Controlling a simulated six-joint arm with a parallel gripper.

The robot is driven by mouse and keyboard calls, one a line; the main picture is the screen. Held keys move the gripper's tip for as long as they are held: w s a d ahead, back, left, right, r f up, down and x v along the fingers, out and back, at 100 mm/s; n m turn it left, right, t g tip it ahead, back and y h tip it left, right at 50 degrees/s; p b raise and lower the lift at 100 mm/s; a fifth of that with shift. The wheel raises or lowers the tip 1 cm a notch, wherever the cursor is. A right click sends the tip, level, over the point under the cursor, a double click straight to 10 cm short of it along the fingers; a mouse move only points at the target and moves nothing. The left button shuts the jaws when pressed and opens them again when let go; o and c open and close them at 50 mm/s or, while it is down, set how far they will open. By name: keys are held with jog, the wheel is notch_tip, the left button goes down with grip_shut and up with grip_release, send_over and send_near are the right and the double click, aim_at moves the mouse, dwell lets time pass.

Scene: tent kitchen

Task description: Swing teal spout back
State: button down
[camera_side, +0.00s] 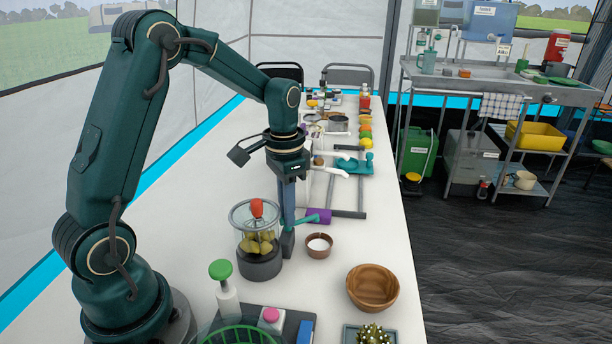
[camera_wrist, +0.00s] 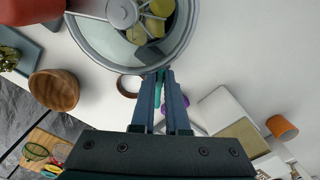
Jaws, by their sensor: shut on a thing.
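A thin teal spout (camera_side: 303,219) shows in the side view just right of my fingertips, running toward a purple block (camera_side: 319,215). My gripper (camera_side: 289,222) points down beside a glass jar and is shut on the teal spout. In the wrist view, a teal strip (camera_wrist: 159,88) shows between the two blue-grey fingers of my gripper (camera_wrist: 165,73). The fingers hide part of the spout. A second teal piece (camera_side: 357,164) with a knob lies farther back on the table, apart from my gripper.
A glass jar (camera_side: 259,240) of yellow-green fruit with a red knob stands close left of my fingers. A small brown bowl (camera_side: 318,246) sits just right, and a wooden bowl (camera_side: 372,287) nearer the front. White pipes and fruit crowd the back. The table's right edge is close.

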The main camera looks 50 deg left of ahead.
jog(key=n, duration=0.5)
jog(key=shift+n, duration=0.3)
jog(key=n, duration=0.4)
jog(key=shift+n, duration=0.3)
jog(key=c, duration=1.2)
grip_release()
jog(key=shift+r, duration=2.65)
